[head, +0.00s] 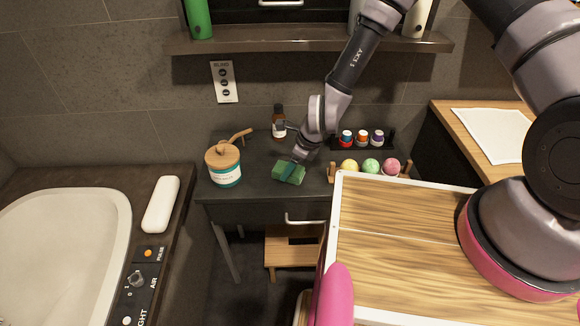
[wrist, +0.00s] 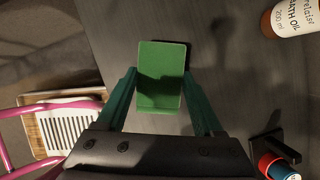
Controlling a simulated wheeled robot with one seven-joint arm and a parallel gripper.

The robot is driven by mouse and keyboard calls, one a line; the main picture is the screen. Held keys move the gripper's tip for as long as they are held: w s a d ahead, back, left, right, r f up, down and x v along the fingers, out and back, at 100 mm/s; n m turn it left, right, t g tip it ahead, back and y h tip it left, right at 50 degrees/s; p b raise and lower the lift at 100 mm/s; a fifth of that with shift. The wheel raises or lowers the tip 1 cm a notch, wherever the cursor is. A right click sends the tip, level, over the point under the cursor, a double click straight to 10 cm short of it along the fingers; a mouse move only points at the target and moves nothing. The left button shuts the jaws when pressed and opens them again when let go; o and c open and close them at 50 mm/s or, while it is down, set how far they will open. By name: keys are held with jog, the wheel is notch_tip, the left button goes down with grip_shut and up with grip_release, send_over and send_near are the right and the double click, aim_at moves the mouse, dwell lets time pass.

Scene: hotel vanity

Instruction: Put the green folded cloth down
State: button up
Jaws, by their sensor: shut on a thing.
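The green folded cloth (head: 297,177) is a small green block, low over the dark side table (head: 243,186) near its front edge. My gripper (head: 291,167) reaches down to it from above and is shut on it. In the wrist view the cloth (wrist: 161,65) sits between the two teal fingers of my gripper (wrist: 161,92), one finger along each side. I cannot tell whether the cloth touches the tabletop or hangs just above it.
A wooden-lidded jar (head: 225,170) stands left of the cloth, a brown bottle (head: 279,128) behind it. A rack with coloured balls (head: 371,166) and several small bottles (head: 362,137) are at the right. Some bare tabletop lies between the jar and cloth.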

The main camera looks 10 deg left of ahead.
jog(key=shift+f, duration=0.15)
jog(key=o, duration=1.2)
jog(key=v, duration=1.2)
